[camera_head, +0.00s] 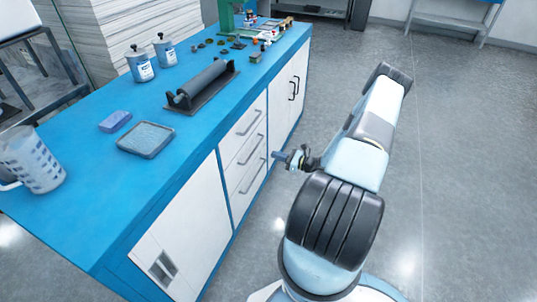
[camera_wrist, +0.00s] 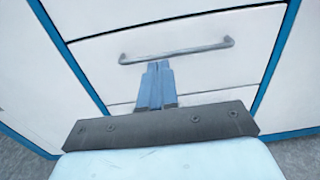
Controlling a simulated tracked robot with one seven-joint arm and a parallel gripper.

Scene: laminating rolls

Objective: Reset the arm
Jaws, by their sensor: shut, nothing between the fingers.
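My gripper (camera_head: 281,157) is at the end of my folded arm, to the right of the blue-topped cabinet and below the level of its top. In the wrist view its two blue fingers (camera_wrist: 155,88) are together, with nothing between them. They point toward a white drawer front (camera_wrist: 190,45) with a grey bar handle (camera_wrist: 177,52). The fingertips appear just below the handle in the picture. I cannot tell the exact gap, but no contact shows.
The grey floor (camera_head: 450,150) on the right is clear.

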